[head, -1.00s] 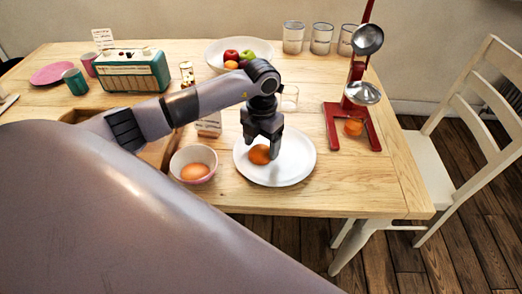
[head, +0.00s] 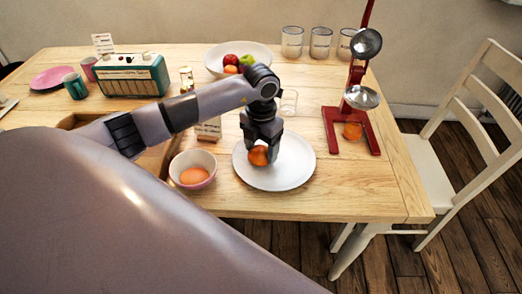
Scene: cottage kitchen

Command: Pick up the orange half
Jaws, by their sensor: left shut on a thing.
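The orange half (head: 258,156) is at the white plate (head: 297,165), between the fingers of my left gripper (head: 262,154). The gripper points down and is shut on the orange half, with a finger covering part of it. I cannot tell whether the orange half still touches the plate. Another orange piece (head: 352,131) lies at the base of the red juicer (head: 373,143). My right gripper is not in view.
A bowl with an egg-like thing (head: 194,176) stands left of the plate. A glass (head: 289,102) stands behind the plate. A fruit bowl (head: 215,62), a green radio (head: 135,76) and several jars stand further back. The table's front right is clear.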

